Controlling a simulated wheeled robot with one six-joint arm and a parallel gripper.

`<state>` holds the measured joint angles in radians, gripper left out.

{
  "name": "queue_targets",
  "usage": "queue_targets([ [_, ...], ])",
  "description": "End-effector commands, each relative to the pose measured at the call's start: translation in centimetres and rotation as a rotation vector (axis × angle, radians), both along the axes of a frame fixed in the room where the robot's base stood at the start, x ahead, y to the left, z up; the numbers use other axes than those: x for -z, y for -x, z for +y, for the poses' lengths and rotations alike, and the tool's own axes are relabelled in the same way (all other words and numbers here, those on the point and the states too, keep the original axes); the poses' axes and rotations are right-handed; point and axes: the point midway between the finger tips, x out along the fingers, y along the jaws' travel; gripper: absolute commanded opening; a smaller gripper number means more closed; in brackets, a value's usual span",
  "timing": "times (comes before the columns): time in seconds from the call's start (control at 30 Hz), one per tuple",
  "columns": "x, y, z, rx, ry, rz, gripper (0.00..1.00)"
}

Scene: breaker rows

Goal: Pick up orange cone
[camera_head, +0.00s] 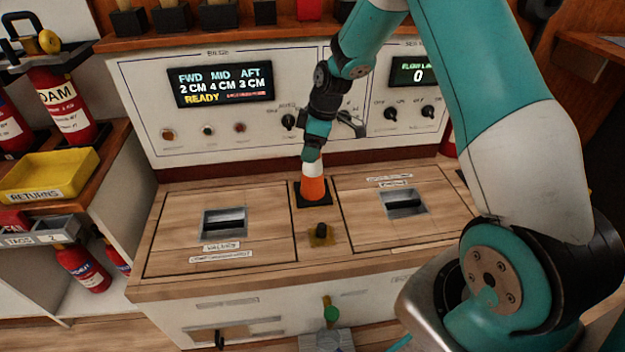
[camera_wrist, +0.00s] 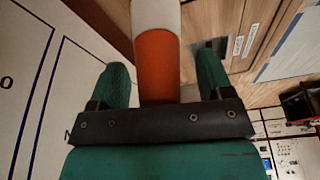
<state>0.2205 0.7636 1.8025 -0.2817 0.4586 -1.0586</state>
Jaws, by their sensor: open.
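The orange cone (camera_head: 314,188) has a white band and a dark square base. It stands upright on the wooden bench top, between the two hatch panels. In the wrist view the cone (camera_wrist: 157,60) shows its orange part and white band between my two teal fingers. My gripper (camera_head: 312,154) is at the top of the cone in the head view and hides its tip. My gripper (camera_wrist: 168,72) is open, with a finger on either side of the cone.
The white panel (camera_head: 220,130) with displays and knobs rises behind the bench. A dark knob on a yellow plate (camera_head: 321,235) sits in front of the cone. Recessed handles (camera_head: 224,222) lie in the hatches. A yellow returns tray (camera_head: 50,175) and fire extinguishers (camera_head: 62,105) stand at left.

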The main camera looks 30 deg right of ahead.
Motion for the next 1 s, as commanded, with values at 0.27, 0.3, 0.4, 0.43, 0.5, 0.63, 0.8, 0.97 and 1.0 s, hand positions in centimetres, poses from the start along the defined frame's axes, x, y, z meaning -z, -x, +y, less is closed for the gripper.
queue_targets([
  [0.27,-0.1,0.0,0.0,0.000,0.000,0.000,0.34],
  [0.3,-0.1,0.0,0.0,0.000,0.000,0.000,0.25],
  [0.4,-0.1,0.0,0.0,0.000,0.000,0.000,0.02],
  [0.43,-0.1,0.0,0.0,0.000,0.000,0.000,0.00],
  [0.5,-0.2,0.0,0.0,0.000,0.001,-0.001,0.00],
  [0.63,-0.2,0.0,0.0,0.000,0.001,-0.001,0.00],
  [0.8,-0.8,-0.1,0.0,0.001,0.000,-0.002,0.00],
  [0.97,-2.7,-0.1,0.0,0.000,0.001,-0.005,0.00],
  [1.0,-3.4,-0.1,-0.1,0.000,0.001,-0.005,0.00],
])
